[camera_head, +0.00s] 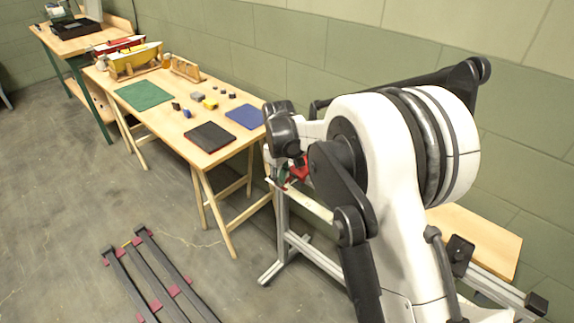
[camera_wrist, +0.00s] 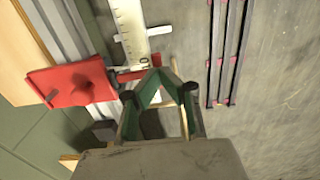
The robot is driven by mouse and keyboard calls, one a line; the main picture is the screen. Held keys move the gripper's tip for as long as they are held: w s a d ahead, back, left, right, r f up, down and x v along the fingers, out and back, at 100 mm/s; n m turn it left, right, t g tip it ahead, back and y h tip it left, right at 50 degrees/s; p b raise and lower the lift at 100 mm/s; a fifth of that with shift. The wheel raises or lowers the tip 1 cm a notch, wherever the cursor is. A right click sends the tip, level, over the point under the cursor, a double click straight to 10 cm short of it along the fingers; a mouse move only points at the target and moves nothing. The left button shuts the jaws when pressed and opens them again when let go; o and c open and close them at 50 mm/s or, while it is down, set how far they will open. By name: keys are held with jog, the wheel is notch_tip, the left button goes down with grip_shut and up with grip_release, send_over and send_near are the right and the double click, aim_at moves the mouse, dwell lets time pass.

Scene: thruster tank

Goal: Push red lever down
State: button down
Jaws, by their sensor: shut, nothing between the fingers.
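The red lever part (camera_wrist: 75,86) is at the left in the wrist view, a block with a rounded knob. A narrow red bar (camera_wrist: 136,74) reaches from near it towards my fingertips. My gripper (camera_wrist: 159,73) is shut and empty, its green fingers meeting right beside the end of the red bar. I cannot tell whether they touch it. A white scaled strip (camera_wrist: 130,32) lies just beyond the bar. In the head view the red part (camera_head: 298,172) shows beside the metal stand, partly hidden by my arm. My gripper is mostly hidden there.
A metal frame (camera_head: 282,215) carries the device. A wooden table (camera_head: 165,84) with a black-red tray (camera_head: 209,137), a blue mat (camera_head: 244,117) and small blocks stands to the left. Dark rails (camera_head: 150,275) lie on the floor. A green wall is close behind.

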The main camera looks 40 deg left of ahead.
notch_tip(320, 180, up, 8)
jog(key=p, duration=0.2)
jog(key=shift+r+p, duration=0.2)
jog(key=shift+p, duration=0.15)
dwell(0.5)
dwell(0.3)
